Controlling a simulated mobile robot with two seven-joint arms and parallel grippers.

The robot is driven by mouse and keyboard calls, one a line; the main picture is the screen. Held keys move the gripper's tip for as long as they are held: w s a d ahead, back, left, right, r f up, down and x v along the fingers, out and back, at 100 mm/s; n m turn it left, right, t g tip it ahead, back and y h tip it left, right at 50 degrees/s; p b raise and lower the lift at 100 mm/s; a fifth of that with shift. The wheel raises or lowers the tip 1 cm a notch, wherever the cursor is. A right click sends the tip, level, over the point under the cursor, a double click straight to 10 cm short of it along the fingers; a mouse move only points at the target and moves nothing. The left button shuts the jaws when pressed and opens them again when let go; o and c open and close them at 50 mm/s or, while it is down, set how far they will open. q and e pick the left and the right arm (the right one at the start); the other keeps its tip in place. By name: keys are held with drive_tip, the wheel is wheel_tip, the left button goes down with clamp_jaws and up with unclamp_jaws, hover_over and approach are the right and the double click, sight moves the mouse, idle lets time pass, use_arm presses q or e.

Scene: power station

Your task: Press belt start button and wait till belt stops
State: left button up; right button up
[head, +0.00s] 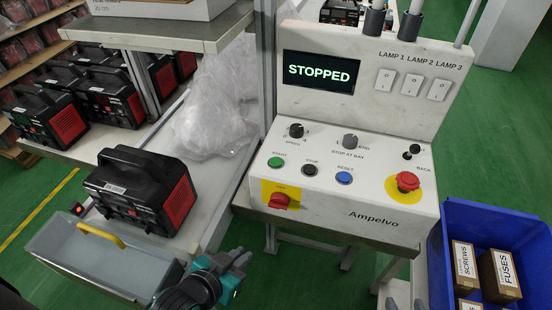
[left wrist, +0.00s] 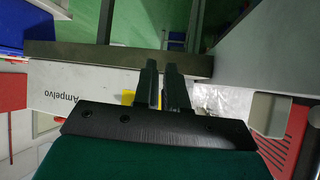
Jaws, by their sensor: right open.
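The control box (head: 345,190) marked Ampelvo has a green START button (head: 276,162), a black STOP button (head: 310,170) and a blue RESET button (head: 344,178). Its screen (head: 318,72) reads STOPPED. My left gripper (head: 240,258) is below and left of the box's front face, apart from the START button. In the left wrist view its two dark fingers (left wrist: 163,80) lie close together with nothing seen between them, so it looks shut. The box's front also shows there (left wrist: 85,88). My right gripper is not in view.
A red emergency knob (head: 408,182) and a red rotary switch (head: 279,201) are on the box. A black-and-red device (head: 140,190) stands on the belt (head: 215,195) at left. A grey bin (head: 105,262) is in front; a blue crate (head: 490,215) with cartons is at right.

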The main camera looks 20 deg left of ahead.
use_arm(q)
drive_tip(key=shift+s, duration=0.1)
clamp_jaws()
drive_tip(key=shift+f, duration=0.1)
idle(1.0)
